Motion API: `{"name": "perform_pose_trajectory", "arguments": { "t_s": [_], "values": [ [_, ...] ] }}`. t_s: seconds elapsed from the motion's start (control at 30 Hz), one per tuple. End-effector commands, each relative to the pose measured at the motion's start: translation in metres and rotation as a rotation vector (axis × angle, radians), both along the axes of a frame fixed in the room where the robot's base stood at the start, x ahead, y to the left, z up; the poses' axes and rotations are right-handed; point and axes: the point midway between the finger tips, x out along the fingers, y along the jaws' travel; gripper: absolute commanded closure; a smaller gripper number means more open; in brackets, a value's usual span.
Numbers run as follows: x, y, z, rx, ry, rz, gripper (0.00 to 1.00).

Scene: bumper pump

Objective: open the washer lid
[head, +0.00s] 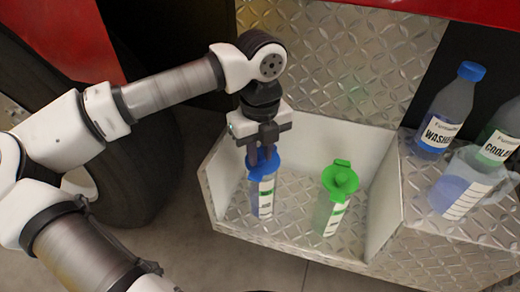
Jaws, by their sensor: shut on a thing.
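The washer reservoir (264,197) with a blue lid (272,169) stands upright in the left part of the metal bumper bin. My gripper (263,158) points straight down from above, its fingers shut on the blue lid. The fingers hide part of the lid's top, and I cannot tell whether the lid is still seated on the neck. A bottle labelled "WASHER" (437,133) with a blue cap stands on the right-hand shelf.
A container with a green funnel-like lid (341,180) stands right of the blue one. A "COOLANT" bottle (500,148) and a clear measuring jug (465,185) are on the right shelf. White bin walls (385,215) enclose the sides. A large tyre (130,180) is at left.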

Motion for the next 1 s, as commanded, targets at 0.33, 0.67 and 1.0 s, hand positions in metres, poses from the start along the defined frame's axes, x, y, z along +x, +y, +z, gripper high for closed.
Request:
{"name": "perform_pose_trajectory", "arguments": {
  "t_s": [0.33, 0.67, 1.0],
  "values": [
    [0.012, -0.004, 0.022, 0.088, 0.262, 0.001, 1.00],
    [0.018, -0.005, 0.021, 0.124, 0.378, 0.002, 1.00],
    [0.017, -0.005, 0.021, 0.124, 0.377, 0.002, 0.62]
  ]
}}
